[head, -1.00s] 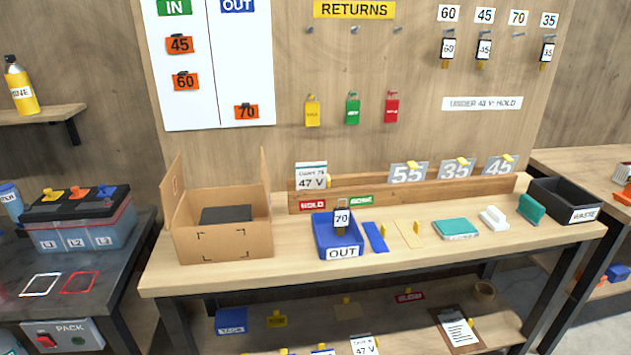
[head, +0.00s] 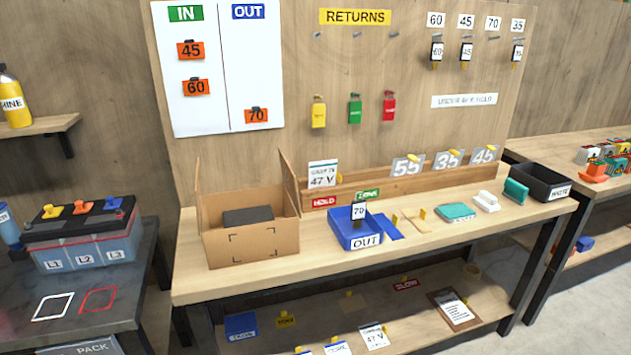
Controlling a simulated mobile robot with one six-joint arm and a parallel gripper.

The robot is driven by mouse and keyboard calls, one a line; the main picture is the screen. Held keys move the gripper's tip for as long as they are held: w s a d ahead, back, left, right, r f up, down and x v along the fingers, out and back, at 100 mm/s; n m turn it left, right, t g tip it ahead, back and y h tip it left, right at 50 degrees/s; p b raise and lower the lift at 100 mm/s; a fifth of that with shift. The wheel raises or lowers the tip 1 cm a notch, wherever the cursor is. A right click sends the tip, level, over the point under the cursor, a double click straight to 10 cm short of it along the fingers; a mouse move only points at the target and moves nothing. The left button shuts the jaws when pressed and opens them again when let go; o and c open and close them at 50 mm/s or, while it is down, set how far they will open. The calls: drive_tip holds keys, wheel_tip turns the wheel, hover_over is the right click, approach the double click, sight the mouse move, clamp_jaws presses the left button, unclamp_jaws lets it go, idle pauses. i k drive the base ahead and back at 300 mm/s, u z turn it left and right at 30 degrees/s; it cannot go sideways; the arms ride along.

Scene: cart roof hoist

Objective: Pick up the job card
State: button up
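No card in view is clearly labelled as the job card. A white card reading 47 V (head: 323,175) stands upright against the wooden rail at the back of the bench. Another white card reading 47 V (head: 373,337) with a yellow tab lies on the lower shelf. A brown clipboard with a white printed sheet (head: 454,309) lies at the right of that shelf. Most of the print is too small to read. My gripper is not in view.
On the bench (head: 330,266) stand an open cardboard box (head: 250,243), a blue OUT tray (head: 343,232) holding a 70 tag, and a black waste bin (head: 541,182). The lower shelf (head: 410,317) also holds several small items. A battery (head: 85,238) stands on the left table.

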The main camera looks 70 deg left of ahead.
sight(321, 172)
drive_tip(key=k, duration=1.4)
drive_tip(key=u, duration=2.35)
drive_tip(key=i, duration=0.3)
